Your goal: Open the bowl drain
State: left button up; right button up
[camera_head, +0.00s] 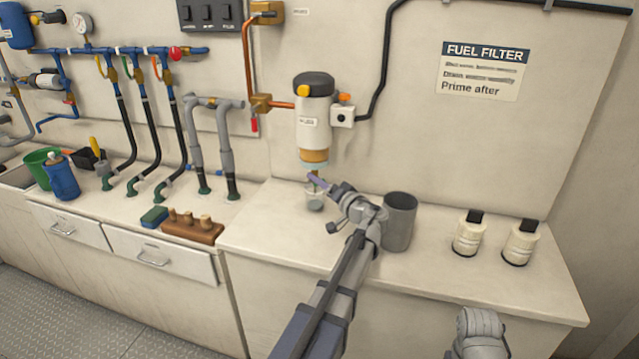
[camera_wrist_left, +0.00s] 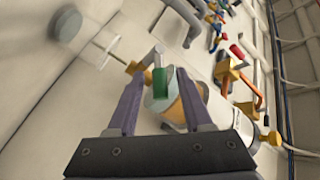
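The fuel filter (camera_head: 313,125) hangs on the wall with a white body, dark cap and orange band. Its clear bowl (camera_head: 314,167) is at the bottom. In the left wrist view a green drain piece (camera_wrist_left: 160,82) shows below the bowl (camera_wrist_left: 160,104). A small clear cup (camera_head: 314,200) stands on the counter below, partly behind the gripper. My right gripper (camera_head: 480,335) is low at right; its fingers are unclear.
A grey cylindrical container (camera_head: 399,222) stands beside my left wrist. Two white canisters (camera_head: 468,235) (camera_head: 521,243) stand to the right. The counter's right front is clear.

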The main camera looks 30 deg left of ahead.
aim_at(307, 185)
pick_arm(q)
grip_shut()
dwell(0.4)
jog(key=shift+r+p, duration=0.25)
jog(key=shift+p, duration=0.35)
jog(key=n+h+p, duration=0.1)
jog(key=h+p, duration=0.1)
jog(key=p, duration=0.2)
jog(key=a+r+n+h+p, duration=0.1)
jog(key=h+p, duration=0.1)
jog(key=p, duration=0.3)
jog(key=a+r+n+g+h+p, duration=0.1)
jog(key=n+h+p, duration=0.1)
jog(key=p, duration=0.3)
jog(key=shift+s+a+h, duration=0.25)
jog(key=shift+s+h, duration=0.1)
jog(key=shift+h, duration=0.25)
jog(key=shift+s+a+f+n+h+p, duration=0.1)
jog(key=shift+a+n+h+p, duration=0.2)
jog(key=shift+h+p, duration=0.4)
jog(key=shift+s+a+n+h+p, duration=0.1)
jog(key=shift+a+n+h+p, duration=0.2)
jog(key=shift+h+p, duration=0.4)
